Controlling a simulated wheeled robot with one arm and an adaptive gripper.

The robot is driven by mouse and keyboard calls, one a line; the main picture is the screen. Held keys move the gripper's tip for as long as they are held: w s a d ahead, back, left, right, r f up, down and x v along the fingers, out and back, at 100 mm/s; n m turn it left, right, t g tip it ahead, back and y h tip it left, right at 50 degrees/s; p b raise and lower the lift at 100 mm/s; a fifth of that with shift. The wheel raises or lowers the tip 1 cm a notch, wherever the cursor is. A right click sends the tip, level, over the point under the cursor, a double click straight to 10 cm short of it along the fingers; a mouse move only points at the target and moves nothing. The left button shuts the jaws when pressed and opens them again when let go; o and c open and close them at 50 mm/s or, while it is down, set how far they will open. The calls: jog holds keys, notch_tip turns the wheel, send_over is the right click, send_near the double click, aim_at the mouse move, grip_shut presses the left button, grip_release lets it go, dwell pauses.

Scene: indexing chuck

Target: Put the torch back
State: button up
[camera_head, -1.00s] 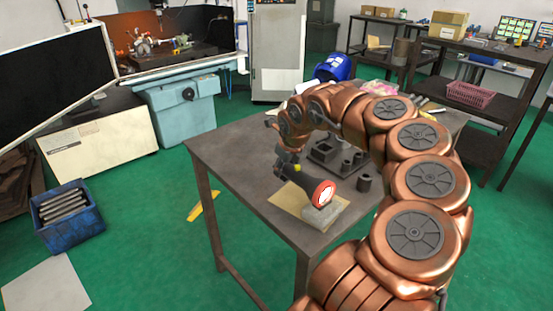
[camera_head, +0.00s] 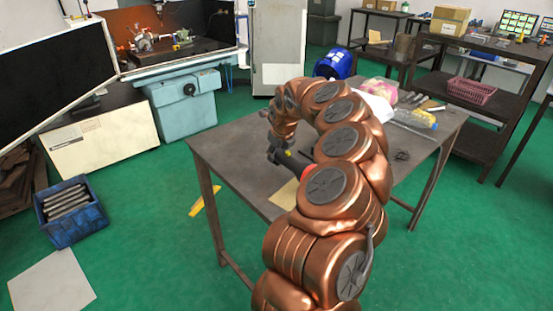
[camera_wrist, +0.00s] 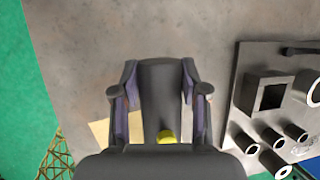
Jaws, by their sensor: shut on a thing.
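My gripper (camera_wrist: 160,92) is shut on the dark torch (camera_wrist: 159,75), which lies between its two fingers in the wrist view; a yellow button shows near the palm. In the head view my gripper (camera_head: 274,152) is above the table, with the torch (camera_head: 294,160) pointing toward the lower right. The torch's red head rim shows only partly; my arm covers the rest. A grey holder block (camera_wrist: 250,82) with a square socket and several round tubes stands to the right of my gripper in the wrist view. My arm hides it in the head view.
The grey table (camera_head: 235,150) has free room on its left. A tan sheet (camera_head: 284,194) lies near its front edge. A blue bin (camera_head: 334,64), a yellow-and-grey bottle (camera_head: 415,118) and cloths are toward the back right. A dark shelf with a pink basket (camera_head: 471,92) stands beyond.

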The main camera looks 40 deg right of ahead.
aim_at(282, 158)
jog(key=shift+w, duration=0.15)
jog(key=shift+w, duration=0.1)
jog(key=shift+f+p, duration=0.75)
jog(key=shift+f, duration=1.05)
jog(key=o, duration=1)
jog(key=shift+b+v, duration=1.3)
jog(key=shift+v, duration=4.75)
